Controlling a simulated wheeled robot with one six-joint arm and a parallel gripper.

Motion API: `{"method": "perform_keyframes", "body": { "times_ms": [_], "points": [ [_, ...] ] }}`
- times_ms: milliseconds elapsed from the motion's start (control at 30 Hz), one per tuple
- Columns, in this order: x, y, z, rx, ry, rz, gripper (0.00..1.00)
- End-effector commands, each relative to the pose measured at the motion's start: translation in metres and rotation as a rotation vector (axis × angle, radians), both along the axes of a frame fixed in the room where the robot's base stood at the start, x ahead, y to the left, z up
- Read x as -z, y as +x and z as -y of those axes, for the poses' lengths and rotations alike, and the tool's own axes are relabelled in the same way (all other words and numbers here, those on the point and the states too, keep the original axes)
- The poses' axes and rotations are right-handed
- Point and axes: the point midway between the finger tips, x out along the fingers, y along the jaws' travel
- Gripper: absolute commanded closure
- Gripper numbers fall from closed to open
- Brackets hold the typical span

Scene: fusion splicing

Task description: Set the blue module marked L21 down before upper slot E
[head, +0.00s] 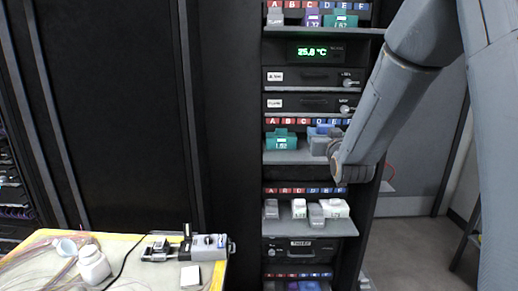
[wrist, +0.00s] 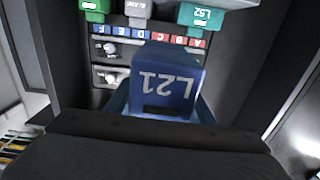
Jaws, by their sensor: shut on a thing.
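The blue module marked L21 (wrist: 172,85) is in my gripper (wrist: 160,112), its lettering upside down in the wrist view. The jaws are shut around its sides and the module is upright to the camera. In the head view my gripper (head: 322,147) is at the right part of the middle shelf, and a blue patch of the module (head: 320,130) shows behind it. A red and blue label strip (wrist: 150,36) lettered A to F lies beyond the module, with the E label (wrist: 113,32) left of it. I cannot tell whether the module touches the shelf.
A teal module (head: 282,140) stands at the left of the middle shelf (head: 290,157). The wrist view shows a teal module (wrist: 200,16), a grey one (wrist: 138,9) and a green one (wrist: 95,10). Several pale modules stand on the lower shelf (head: 290,228).

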Motion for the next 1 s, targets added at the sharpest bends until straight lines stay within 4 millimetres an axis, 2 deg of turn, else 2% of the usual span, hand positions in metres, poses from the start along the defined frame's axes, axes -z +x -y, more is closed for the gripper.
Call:
{"method": "perform_keyframes", "body": {
  "times_ms": [367, 567, 767, 1000],
  "points": [
    [0.043, 0.005, -0.009, -0.012, 0.002, -0.002, 0.84],
    [0.080, 0.007, -0.008, -0.010, 0.003, -0.003, 0.84],
    [0.139, 0.004, -0.007, -0.006, 0.005, -0.007, 0.84],
    [0.229, -0.012, -0.005, 0.000, 0.007, -0.008, 0.84]
  ]
}}
